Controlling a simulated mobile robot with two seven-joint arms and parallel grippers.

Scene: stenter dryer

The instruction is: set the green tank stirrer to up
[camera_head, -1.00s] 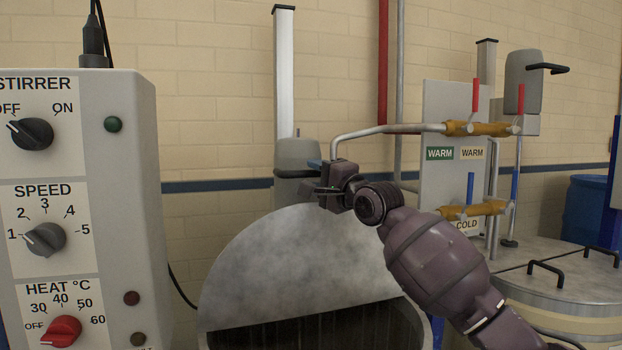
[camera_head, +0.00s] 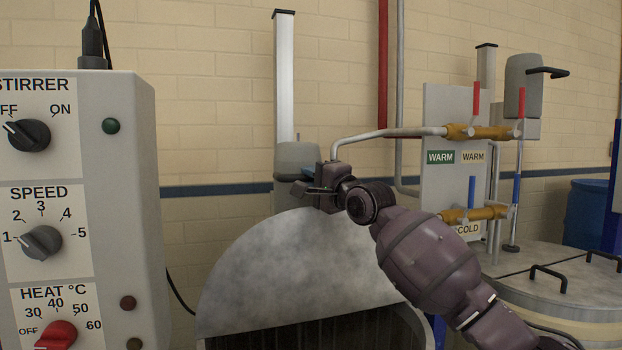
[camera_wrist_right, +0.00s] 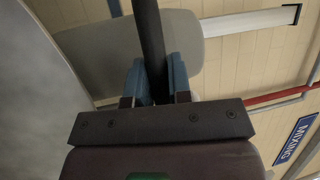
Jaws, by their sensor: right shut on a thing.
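The tank's stirrer is a grey head (camera_head: 297,158) on a pale upright post (camera_head: 284,75) behind the raised grey lid (camera_head: 300,265). My right gripper (camera_head: 309,175) is at the front right of this head and partly covers it. In the right wrist view, its blue fingers (camera_wrist_right: 152,78) are shut on a black bar-shaped handle (camera_wrist_right: 150,40). The grey head (camera_wrist_right: 100,48) lies behind the handle there. In the head view the grip itself is too small to make out. My left gripper is not in view.
A control box (camera_head: 125,200) with stirrer, speed and heat knobs stands close at the left. Pipes with orange valves (camera_head: 475,132) and a second stirrer head (camera_head: 524,85) stand at the right. The raised lid is just below my right gripper.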

